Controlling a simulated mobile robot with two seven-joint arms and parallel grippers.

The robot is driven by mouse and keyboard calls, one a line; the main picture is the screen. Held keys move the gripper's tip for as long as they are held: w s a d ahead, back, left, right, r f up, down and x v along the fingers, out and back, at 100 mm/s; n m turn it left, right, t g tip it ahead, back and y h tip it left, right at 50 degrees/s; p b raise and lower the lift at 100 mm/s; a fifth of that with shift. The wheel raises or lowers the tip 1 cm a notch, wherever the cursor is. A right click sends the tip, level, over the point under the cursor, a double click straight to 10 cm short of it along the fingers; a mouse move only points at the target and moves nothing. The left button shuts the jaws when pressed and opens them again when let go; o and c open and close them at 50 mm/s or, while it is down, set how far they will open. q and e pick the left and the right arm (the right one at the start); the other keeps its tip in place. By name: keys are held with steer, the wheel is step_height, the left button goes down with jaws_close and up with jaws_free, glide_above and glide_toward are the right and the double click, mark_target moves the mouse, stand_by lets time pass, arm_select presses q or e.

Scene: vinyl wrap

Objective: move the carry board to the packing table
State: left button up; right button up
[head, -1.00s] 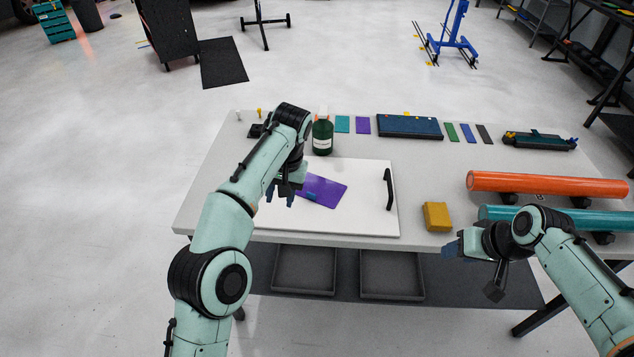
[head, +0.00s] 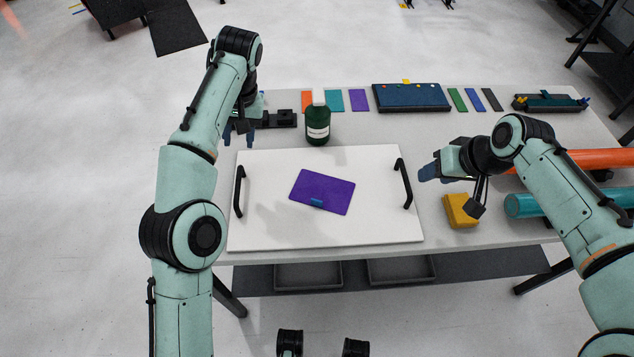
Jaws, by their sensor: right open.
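The carry board (head: 380,225) is a flat white panel lying on the light grey table (head: 520,225), with a black handle at its left end (head: 239,191) and another at its right end (head: 403,184). A purple sheet (head: 322,191) with a small blue piece lies on its middle. My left gripper (head: 239,138) is above the board's back left corner, near the left handle and apart from it; its fingers look spread and empty. My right gripper (head: 430,176) is open and empty, just right of the right handle. I cannot tell which table is the packing table.
A dark green bottle (head: 318,125) stands just behind the board. A yellow block (head: 461,210) lies at its right, beside orange (head: 605,158) and teal (head: 525,205) rolls. Colour swatches and a dark blue case (head: 411,97) line the back. Trays (head: 308,276) sit on a lower shelf.

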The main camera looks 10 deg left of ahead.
mark_target(239, 171)
arm_select(q)
steer(key=shift+s+d+r, duration=0.1)
steer(key=shift+s+d, duration=0.05)
arm_select(e)
steer(key=shift+s+d, duration=0.1)
steer(key=shift+s, duration=0.1)
arm_select(q)
steer(key=a+f, duration=0.1)
steer(key=f, duration=0.8)
steer(key=a+f, duration=0.1)
steer(key=f, duration=0.3)
steer(key=shift+s+a+f, duration=0.15)
steer(key=shift+a, duration=0.2)
arm_select(e)
steer(key=x, duration=1.3)
steer(key=shift+w+f, duration=0.15)
arm_select(q)
jaws_close()
arm_select(e)
steer(key=c, duration=0.8)
jaws_close()
